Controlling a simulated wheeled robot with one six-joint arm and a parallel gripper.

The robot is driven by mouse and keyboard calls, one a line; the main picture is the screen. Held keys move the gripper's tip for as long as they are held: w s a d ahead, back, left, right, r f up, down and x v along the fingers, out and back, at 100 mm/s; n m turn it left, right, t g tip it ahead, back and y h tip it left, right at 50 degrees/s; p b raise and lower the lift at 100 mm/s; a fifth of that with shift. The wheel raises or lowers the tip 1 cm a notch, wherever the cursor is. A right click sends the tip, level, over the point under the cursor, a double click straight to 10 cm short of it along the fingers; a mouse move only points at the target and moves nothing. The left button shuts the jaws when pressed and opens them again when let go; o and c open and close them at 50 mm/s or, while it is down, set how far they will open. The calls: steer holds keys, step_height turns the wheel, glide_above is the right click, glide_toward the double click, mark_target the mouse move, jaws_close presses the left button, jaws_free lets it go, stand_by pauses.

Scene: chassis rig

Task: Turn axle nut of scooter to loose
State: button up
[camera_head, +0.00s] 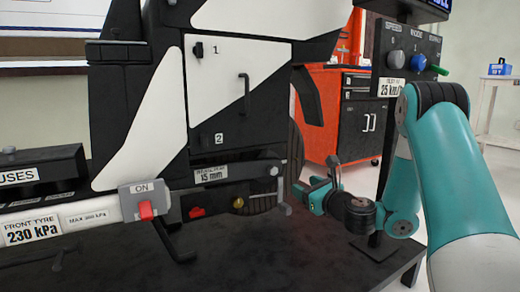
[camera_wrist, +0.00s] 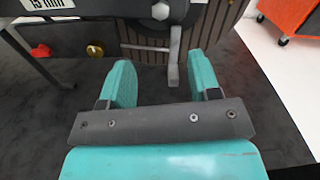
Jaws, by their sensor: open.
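The scooter (camera_head: 225,90) is a black and white body on a dark stand. What looks like its axle nut (camera_wrist: 160,11) is a light grey hex head near the top of the wrist view. It is small at the wheel side in the head view (camera_head: 274,170). A grey L-shaped lever (camera_wrist: 174,55) hangs down beside the nut; it also shows in the head view (camera_head: 284,195). My gripper (camera_wrist: 162,72) is open and empty, with teal fingers. The lever's lower end appears between the fingers in the wrist view; contact cannot be told. In the head view my gripper (camera_head: 318,188) is right of the lever.
A red knob (camera_wrist: 68,47) and a brass knob (camera_wrist: 95,50) sit left of the lever. The ribbed tyre (camera_wrist: 215,25) is behind it. An orange tool cabinet (camera_head: 318,105) and a control post (camera_head: 405,65) stand to the right.

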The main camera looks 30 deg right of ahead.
steer(key=s+a+r+n+g+y+p, duration=0.3)
steer(key=a+r+n+y+p, duration=0.5)
steer(key=a+r+n+p, duration=0.5)
steer(key=shift+s+a+r+g+p, duration=0.15)
steer(key=shift+a+r+g+p, duration=0.75)
steer(key=shift+a+r+p, duration=1.3)
steer(key=shift+d+r+b, duration=0.35)
steer(key=shift+r+b, duration=0.15)
steer(key=shift+b, duration=0.35)
